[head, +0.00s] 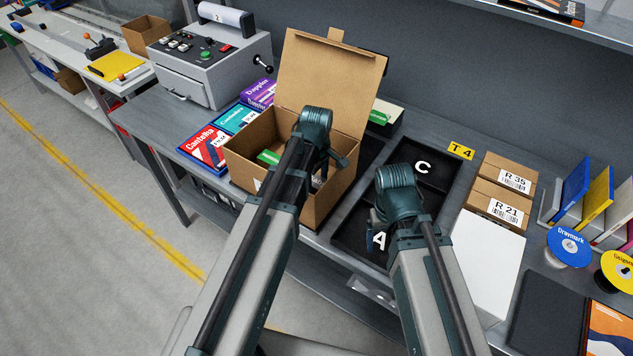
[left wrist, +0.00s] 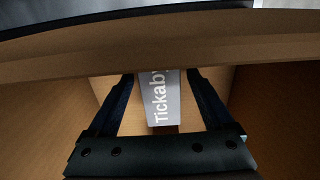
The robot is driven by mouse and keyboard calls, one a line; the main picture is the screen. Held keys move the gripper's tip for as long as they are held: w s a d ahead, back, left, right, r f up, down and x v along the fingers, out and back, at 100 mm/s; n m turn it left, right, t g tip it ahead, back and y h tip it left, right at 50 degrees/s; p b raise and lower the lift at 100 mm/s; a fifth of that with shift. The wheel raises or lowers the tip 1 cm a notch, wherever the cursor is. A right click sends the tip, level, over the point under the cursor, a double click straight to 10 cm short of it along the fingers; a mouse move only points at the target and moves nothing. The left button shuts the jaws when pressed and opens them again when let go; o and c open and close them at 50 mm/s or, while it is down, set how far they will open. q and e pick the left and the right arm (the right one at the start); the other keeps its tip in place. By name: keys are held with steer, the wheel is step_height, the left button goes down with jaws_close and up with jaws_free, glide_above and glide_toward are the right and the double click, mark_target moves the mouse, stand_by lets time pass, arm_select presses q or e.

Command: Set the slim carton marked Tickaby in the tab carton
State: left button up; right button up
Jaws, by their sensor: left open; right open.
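The tab carton (head: 325,75) is an open brown cardboard box with its tabbed lid raised, on the bench in the head view. My left gripper (head: 322,172) reaches into it; the arm hides part of the inside. In the left wrist view, the slim grey carton marked Tickaby (left wrist: 158,100) is inside brown cardboard walls, between the spread fingers of my left gripper (left wrist: 160,76). The fingers stand apart on either side of it. My right gripper (head: 376,222) is over the black tray's A compartment, open, with its fingers mostly hidden.
A green box (head: 268,157) shows inside the tab carton. Cantelba (head: 204,148) and other coloured boxes stand left of it, near a grey control machine (head: 205,60). The black tray (head: 422,168) lies to its right, then brown boxes R 35 (head: 508,176) and R 21 (head: 497,204).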

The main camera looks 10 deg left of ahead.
mark_target(316, 182)
arm_select(q)
step_height(316, 182, up, 12)
steer(key=p, duration=1.2)
steer(key=shift+r, duration=0.15)
arm_select(e)
step_height(316, 182, up, 12)
steer(key=shift+r, duration=0.2)
steer(key=shift+f, duration=0.15)
arm_select(q)
step_height(316, 182, down, 12)
steer(key=b, duration=1.2)
arm_select(e)
step_height(316, 182, down, 12)
steer(key=shift+r, duration=0.1)
arm_select(q)
steer(key=shift+r, duration=0.1)
arm_select(e)
steer(key=shift+r, duration=0.1)
